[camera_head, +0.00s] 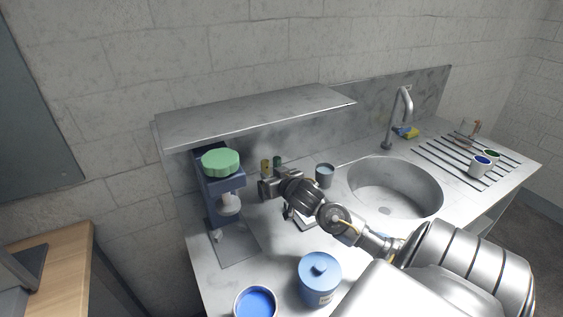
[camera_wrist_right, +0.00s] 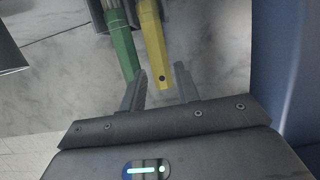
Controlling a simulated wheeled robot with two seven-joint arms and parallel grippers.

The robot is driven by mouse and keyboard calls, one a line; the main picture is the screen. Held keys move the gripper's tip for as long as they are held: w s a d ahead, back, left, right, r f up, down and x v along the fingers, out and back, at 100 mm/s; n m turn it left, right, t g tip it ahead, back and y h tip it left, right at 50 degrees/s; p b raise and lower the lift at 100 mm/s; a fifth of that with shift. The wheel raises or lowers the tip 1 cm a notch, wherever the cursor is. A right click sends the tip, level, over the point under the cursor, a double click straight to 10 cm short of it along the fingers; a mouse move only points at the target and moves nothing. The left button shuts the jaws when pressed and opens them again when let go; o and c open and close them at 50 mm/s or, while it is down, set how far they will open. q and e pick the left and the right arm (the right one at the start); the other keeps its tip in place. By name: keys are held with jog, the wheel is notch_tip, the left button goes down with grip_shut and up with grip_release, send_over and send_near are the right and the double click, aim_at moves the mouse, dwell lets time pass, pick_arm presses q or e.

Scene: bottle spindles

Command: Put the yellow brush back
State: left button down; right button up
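The yellow brush's handle (camera_wrist_right: 153,48) shows in the right wrist view, its end with a dark hole lying between the fingers in the picture; its other end is out of frame. A small yellow piece (camera_head: 265,166) shows behind my gripper in the head view. A green handle (camera_wrist_right: 120,45) lies just left of the yellow one. My right gripper (camera_wrist_right: 160,68) is open, with gaps beside the handle; I cannot tell whether the handle is at finger depth. In the head view the right gripper (camera_head: 268,187) is at the back of the counter, under the shelf. My left gripper is out of view.
A blue machine with a green lid (camera_head: 221,162) stands left of the gripper. A grey cup (camera_head: 325,175) stands close to its right. A blue lidded jar (camera_head: 320,279) and a blue-filled pot (camera_head: 255,304) are at the front. The metal shelf (camera_head: 255,116) overhangs; the sink (camera_head: 395,187) is right.

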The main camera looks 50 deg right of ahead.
jog(key=v, duration=0.9)
jog(key=shift+s+b, duration=0.35)
jog(key=shift+r, duration=0.1)
